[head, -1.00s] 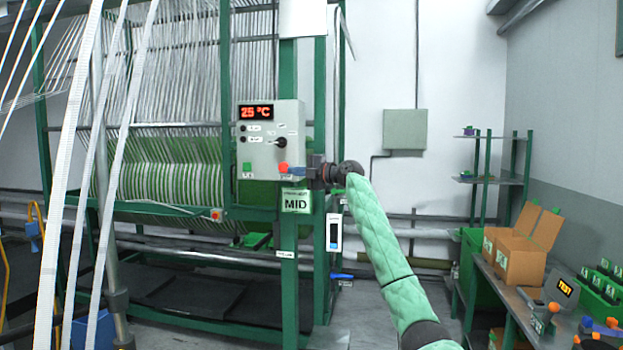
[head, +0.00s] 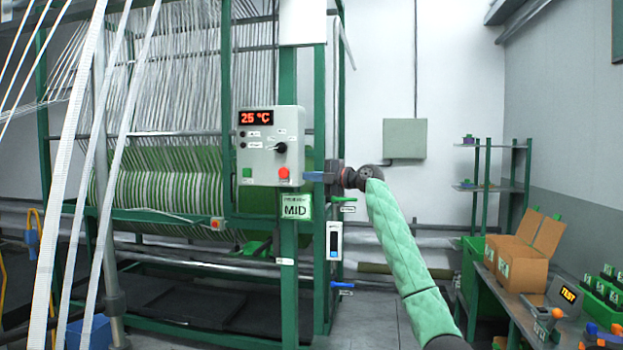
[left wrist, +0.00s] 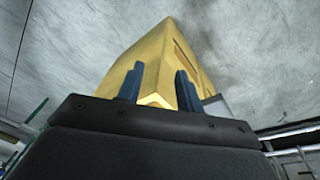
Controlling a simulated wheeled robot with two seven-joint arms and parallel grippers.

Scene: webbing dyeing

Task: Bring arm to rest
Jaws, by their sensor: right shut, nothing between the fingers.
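My right gripper (head: 317,177) is shut and empty in the head view. Its blue fingertips point left, just right of the grey control box (head: 262,146), near its red button (head: 284,173). Whether they touch the box I cannot tell. My right arm (head: 398,243), in a green quilted sleeve, reaches up to it from the lower right. My left gripper (left wrist: 160,87) shows only in the left wrist view. Its two blue fingers stand apart, with a large yellow block-like thing (left wrist: 160,55) behind them; nothing is clearly held.
The green machine frame (head: 289,240) stands beside the right gripper, with a MID label (head: 296,206) below the box. White webbing straps (head: 70,150) slant across the left. A bench with an open carton (head: 520,262) stands at the right.

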